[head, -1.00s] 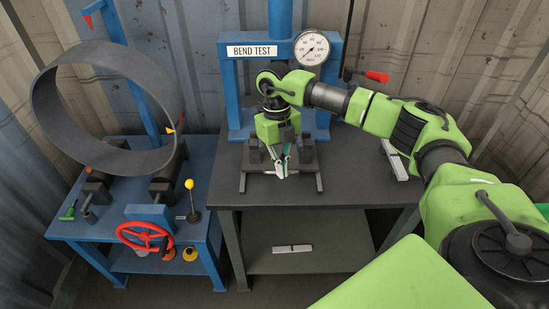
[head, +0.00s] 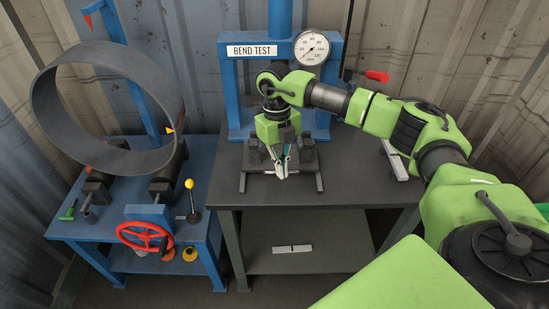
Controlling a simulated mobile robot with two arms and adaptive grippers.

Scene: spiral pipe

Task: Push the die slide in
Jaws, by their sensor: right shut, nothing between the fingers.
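The die slide (head: 285,183) is on the dark bench in front of the blue bend test press (head: 234,100); it appears as a dark base with rails and dark blocks, and its middle is hidden behind my right gripper. My right gripper (head: 281,176) points down over the middle of it, its fingers shut and empty. I cannot tell whether the fingertips touch the slide. My left gripper is not in view.
A dial gauge (head: 311,47) and a lever with a red handle (head: 376,76) are at the press. A light bar (head: 396,163) lies on the bench's right. At left, a blue table holds a large grey ring (head: 62,133), a red handwheel (head: 145,236) and a yellow-knobbed lever (head: 190,184).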

